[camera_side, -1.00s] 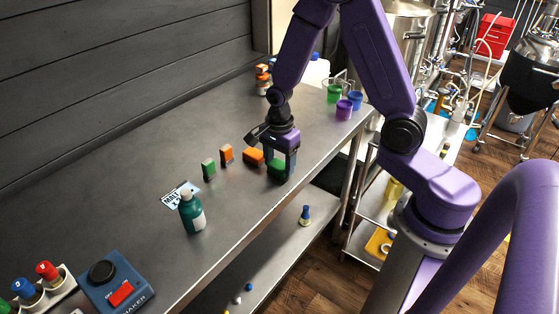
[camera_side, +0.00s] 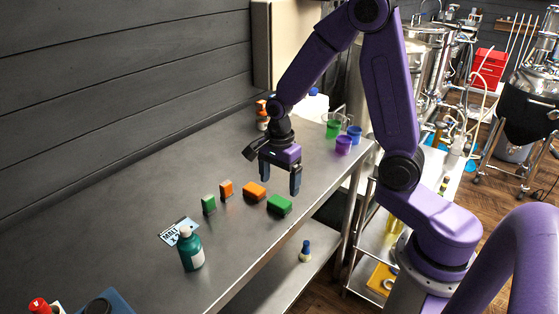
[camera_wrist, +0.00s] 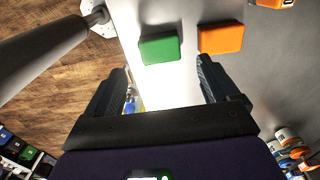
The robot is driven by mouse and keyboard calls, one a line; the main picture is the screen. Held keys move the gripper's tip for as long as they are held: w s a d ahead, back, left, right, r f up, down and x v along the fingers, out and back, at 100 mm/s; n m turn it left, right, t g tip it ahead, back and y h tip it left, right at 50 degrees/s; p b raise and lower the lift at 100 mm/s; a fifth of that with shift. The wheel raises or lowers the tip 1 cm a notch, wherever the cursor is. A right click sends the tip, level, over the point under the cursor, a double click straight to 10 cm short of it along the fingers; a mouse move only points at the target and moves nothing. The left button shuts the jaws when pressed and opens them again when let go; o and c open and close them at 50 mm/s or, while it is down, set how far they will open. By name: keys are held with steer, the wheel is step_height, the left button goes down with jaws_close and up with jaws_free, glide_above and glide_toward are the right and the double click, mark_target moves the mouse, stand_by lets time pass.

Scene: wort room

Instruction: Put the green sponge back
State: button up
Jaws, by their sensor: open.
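A green sponge (camera_side: 279,205) lies flat on the steel bench near its front edge. Another green block (camera_side: 208,205), with a pale side, stands upright farther left. My gripper (camera_side: 281,182) is open and empty, above the flat green sponge, with its fingers pointing down. In the wrist view the green sponge (camera_wrist: 160,48) lies ahead of the spread fingers (camera_wrist: 163,75), nothing between them. An orange sponge (camera_side: 254,191) lies flat just left of the green one and apart from it; it also shows in the wrist view (camera_wrist: 221,38).
An upright orange block (camera_side: 226,190) stands beside the upright green one. A teal bottle (camera_side: 190,249) stands by a printed card (camera_side: 178,231). Bare bench (camera_side: 130,190) lies to the left.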

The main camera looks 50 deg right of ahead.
mark_target(279, 201)
step_height(279, 201, up, 6)
steer(key=s+a+r+n, duration=0.1)
steer(key=s+a+n, duration=0.4)
steer(key=n, duration=0.4)
steer(key=s+r+n, duration=0.1)
steer(key=s+n, duration=1.7)
steer(key=n, duration=0.3)
steer(key=shift+a+r+n, duration=0.3)
steer(key=shift+a, duration=0.1)
